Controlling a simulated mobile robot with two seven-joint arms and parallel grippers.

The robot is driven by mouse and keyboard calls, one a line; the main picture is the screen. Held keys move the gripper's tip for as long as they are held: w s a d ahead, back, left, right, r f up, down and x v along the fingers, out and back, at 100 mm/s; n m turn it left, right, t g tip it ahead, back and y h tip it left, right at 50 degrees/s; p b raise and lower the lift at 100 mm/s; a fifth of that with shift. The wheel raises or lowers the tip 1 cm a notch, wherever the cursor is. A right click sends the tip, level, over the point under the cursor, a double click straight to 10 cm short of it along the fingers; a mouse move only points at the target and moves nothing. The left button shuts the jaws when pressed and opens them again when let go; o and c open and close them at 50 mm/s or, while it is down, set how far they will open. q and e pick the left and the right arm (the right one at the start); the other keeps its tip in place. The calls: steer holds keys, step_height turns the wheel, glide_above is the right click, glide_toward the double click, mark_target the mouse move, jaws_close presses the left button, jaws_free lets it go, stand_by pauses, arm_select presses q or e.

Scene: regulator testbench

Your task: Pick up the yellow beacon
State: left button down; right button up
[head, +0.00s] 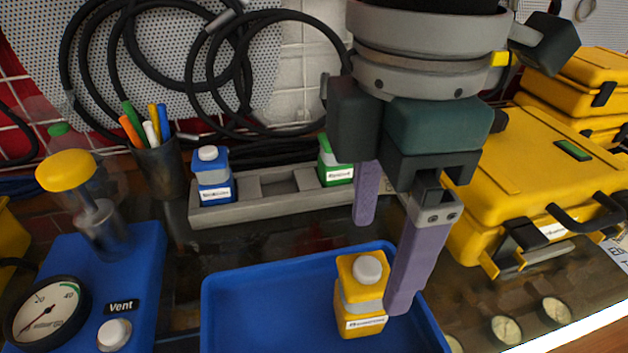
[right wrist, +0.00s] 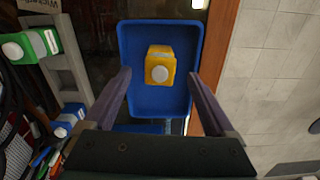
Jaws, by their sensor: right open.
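The yellow beacon (head: 360,296), a small block with a pale round button on top and a white label, stands upright in the blue tray (head: 240,302). It also shows in the right wrist view (right wrist: 160,66), inside the tray near its middle. My right gripper (head: 382,262) is open and empty, with purple fingers pointing down. In the head view its near finger overlaps the tray just right of the beacon. In the right wrist view the beacon lies ahead, between the lines of the two fingers (right wrist: 160,88), and I see no contact. My left gripper is not in view.
A grey rack (head: 262,192) behind the tray holds a blue beacon (head: 213,178) and a green beacon (head: 334,164). A gauge box (head: 100,270) with a yellow-capped post stands left, a pen cup (head: 160,168) behind it. Yellow cases (head: 530,175) stand right.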

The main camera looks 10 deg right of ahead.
mark_target(367, 272)
steer(key=f, duration=0.4)
steer(key=f+b, duration=0.1)
steer(key=f, duration=0.2)
steer(key=shift+a+f, duration=0.1)
steer(key=shift+a, duration=0.2)
steer(key=shift+c, duration=0.2)
jaws_close()
